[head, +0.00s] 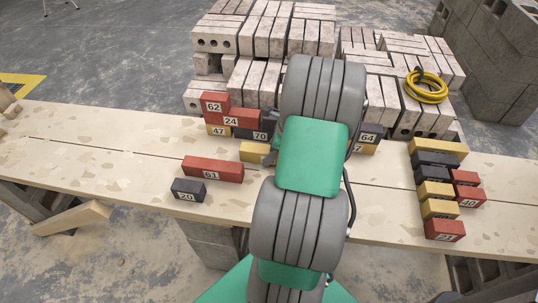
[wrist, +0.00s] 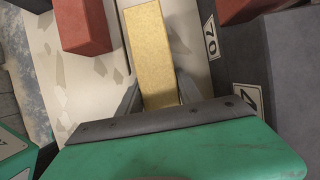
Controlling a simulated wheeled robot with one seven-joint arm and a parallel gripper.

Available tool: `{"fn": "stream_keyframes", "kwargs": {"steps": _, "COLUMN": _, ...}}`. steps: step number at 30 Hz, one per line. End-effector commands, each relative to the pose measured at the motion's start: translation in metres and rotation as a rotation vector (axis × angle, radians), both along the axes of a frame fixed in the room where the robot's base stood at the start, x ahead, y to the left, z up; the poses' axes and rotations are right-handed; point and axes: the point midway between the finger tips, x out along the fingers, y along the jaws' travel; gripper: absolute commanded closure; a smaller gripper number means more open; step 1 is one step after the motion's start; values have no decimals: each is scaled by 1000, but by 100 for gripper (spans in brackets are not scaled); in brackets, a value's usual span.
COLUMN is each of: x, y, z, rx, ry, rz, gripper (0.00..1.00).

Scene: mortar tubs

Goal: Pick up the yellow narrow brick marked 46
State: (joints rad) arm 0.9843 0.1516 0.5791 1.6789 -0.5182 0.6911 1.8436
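A narrow yellow brick (head: 254,151) lies on the plank bench in the head view, left of my forearm, its right end hidden by my gripper. The wrist view shows the plain top of this yellow brick (wrist: 158,50) with no number visible, so I cannot read whether it is 46. My gripper (wrist: 158,76) has one finger on each long side of the brick, with the tips close to its edges. I cannot tell whether they press on it. In the head view my gripper (head: 270,153) is mostly hidden by my arm.
Behind stand stacked bricks: red 62 (head: 214,104), red 24 (head: 239,117), dark 70 (head: 262,134), dark 64 (head: 369,130). Red 61 (head: 213,169) and a dark brick (head: 188,190) lie front left. More yellow, dark and red bricks (head: 437,147) stand right. The bench's (head: 90,150) left part is clear.

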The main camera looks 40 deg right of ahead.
Motion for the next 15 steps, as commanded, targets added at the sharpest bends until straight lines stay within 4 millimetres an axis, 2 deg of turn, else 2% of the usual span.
{"fn": "stream_keyframes", "kwargs": {"steps": 2, "x": 0, "y": 0, "z": 0, "rx": 0, "ry": 0, "rz": 0, "gripper": 66}}
{"fn": "stream_keyframes", "kwargs": {"steps": 15, "x": 0, "y": 0, "z": 0, "rx": 0, "ry": 0, "rz": 0, "gripper": 100}}
